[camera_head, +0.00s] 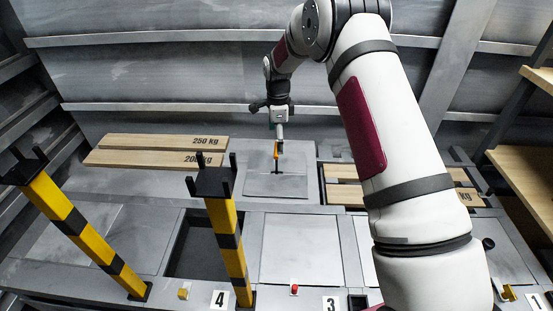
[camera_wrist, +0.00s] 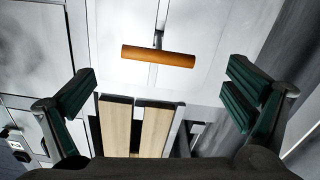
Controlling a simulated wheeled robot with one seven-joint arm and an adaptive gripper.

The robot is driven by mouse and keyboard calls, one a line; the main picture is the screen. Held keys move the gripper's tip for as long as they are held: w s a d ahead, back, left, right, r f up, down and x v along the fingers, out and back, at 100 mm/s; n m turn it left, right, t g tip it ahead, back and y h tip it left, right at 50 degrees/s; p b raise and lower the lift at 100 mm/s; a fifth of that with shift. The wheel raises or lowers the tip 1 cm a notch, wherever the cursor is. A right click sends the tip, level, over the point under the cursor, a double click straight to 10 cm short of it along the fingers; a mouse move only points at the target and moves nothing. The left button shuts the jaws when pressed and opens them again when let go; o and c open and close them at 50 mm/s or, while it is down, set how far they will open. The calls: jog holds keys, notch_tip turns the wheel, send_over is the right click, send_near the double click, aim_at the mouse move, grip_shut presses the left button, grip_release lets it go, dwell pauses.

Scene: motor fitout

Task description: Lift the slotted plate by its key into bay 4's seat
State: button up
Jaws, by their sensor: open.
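The slotted plate (camera_head: 262,186) lies flat on the grey deck at the back centre. Its key stands upright in it, with an orange crossbar handle (camera_wrist: 158,57) on a dark stem. The plate also shows pale behind the handle in the wrist view (camera_wrist: 205,28). My gripper (camera_wrist: 160,92) is open and empty, its green-padded fingers wide apart on either side of the handle's line. In the head view my gripper is just above the orange handle (camera_head: 277,151); contact cannot be told there. A dark open recess (camera_head: 190,252) lies behind the 4 label (camera_head: 219,299).
Two yellow-black posts with forked black tops (camera_head: 84,236) (camera_head: 229,240) flank the dark recess. Planks marked 250 kg (camera_head: 150,142) and 200 kg lie at back left. More planks (camera_head: 343,194) lie right of the plate. A grey panel (camera_head: 300,248) covers the neighbouring bay.

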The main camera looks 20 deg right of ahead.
jog(key=shift+s+a+f+b, duration=0.1)
jog(key=shift+f+b, duration=0.65)
jog(key=shift+f, duration=0.8)
jog(key=shift+a+f+b, duration=0.1)
jog(key=shift+f+b, duration=0.65)
jog(key=shift+f, duration=0.8)
jog(key=shift+r, duration=0.1)
jog(key=c, duration=1.2)
